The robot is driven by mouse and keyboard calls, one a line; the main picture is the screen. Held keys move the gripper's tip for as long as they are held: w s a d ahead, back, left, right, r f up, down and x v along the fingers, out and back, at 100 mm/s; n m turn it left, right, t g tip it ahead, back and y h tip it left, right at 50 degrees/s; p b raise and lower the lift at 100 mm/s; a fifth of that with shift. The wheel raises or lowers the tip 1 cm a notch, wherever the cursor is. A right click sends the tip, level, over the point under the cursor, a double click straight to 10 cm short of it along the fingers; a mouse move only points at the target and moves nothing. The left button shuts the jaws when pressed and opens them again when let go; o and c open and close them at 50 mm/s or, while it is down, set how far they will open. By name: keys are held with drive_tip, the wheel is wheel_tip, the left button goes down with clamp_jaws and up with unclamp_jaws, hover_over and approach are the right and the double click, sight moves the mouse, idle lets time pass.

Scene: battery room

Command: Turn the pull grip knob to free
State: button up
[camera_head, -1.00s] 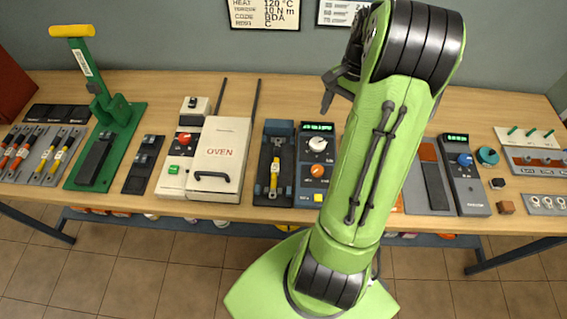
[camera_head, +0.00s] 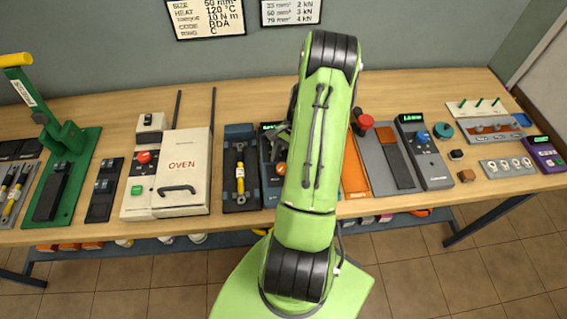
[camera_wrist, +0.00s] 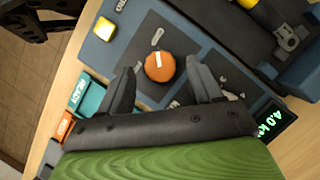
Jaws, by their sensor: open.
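The pull grip knob (camera_wrist: 160,66) is a round orange knob with a white pointer mark, set on a dark panel of the blue unit (camera_wrist: 212,62). Small pale marks sit around it; I cannot read them. In the head view the orange knob (camera_head: 281,169) shows beside my arm, which hides part of the unit. My gripper (camera_wrist: 161,72) is open, with one dark finger on each side of the knob. Gaps show between fingers and knob. In the head view the gripper (camera_head: 277,143) is partly hidden by my arm.
A yellow button (camera_wrist: 103,28) and a lit green display (camera_wrist: 270,120) are on the same unit. A blue cradle with a yellow piece (camera_head: 240,172) and the white oven (camera_head: 185,165) stand to the left. An orange panel (camera_head: 353,170) is at right.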

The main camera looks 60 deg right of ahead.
drive_tip(key=shift+x, duration=0.8)
drive_tip(key=shift+c, duration=0.4)
drive_tip(key=c, duration=1)
drive_tip(key=shift+o, duration=0.2)
